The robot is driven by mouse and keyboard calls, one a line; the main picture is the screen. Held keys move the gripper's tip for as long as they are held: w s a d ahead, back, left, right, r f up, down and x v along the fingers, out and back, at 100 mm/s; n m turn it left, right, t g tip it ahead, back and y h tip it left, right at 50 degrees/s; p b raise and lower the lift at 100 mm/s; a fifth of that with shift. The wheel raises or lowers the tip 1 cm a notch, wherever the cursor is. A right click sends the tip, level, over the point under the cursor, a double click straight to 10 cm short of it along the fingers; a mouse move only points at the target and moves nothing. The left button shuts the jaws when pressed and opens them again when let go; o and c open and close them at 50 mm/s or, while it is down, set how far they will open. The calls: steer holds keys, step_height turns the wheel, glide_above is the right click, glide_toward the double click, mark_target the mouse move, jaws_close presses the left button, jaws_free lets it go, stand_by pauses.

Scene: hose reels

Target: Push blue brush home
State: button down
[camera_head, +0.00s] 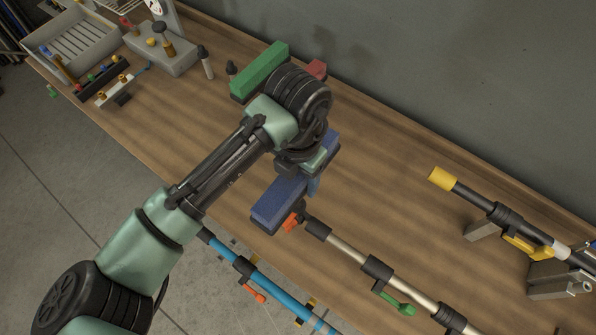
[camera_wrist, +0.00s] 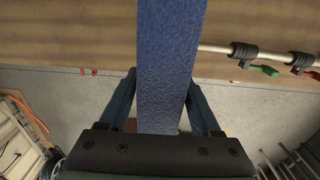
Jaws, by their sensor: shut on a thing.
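The blue brush (camera_head: 278,203) is a long blue block with a rough face, slanting across the bench below my gripper (camera_head: 308,180). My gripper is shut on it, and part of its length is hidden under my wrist. In the wrist view the blue brush (camera_wrist: 166,60) runs between the two fingers of my gripper (camera_wrist: 162,105), one on each side. A silver pole (camera_head: 345,253) in black clamps has its dark end close beside the brush; I cannot tell if they touch.
A green block (camera_head: 259,70) and a red block (camera_head: 317,68) lie behind my wrist. A blue pole (camera_head: 270,285) runs along the front edge. A black pole with a yellow end (camera_head: 441,178) rests at right. A grey tray (camera_head: 75,45) stands far left.

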mark_target(298, 181)
steer(key=shift+f+b, duration=1.1)
steer(key=shift+f, duration=0.75)
steer(key=shift+w, duration=0.1)
steer(key=shift+b, duration=0.4)
steer(key=shift+f+b, duration=2.1)
steer(key=shift+f, duration=0.2)
jaws_free()
step_height(298, 181, up, 13)
steer(key=shift+b, duration=1.25)
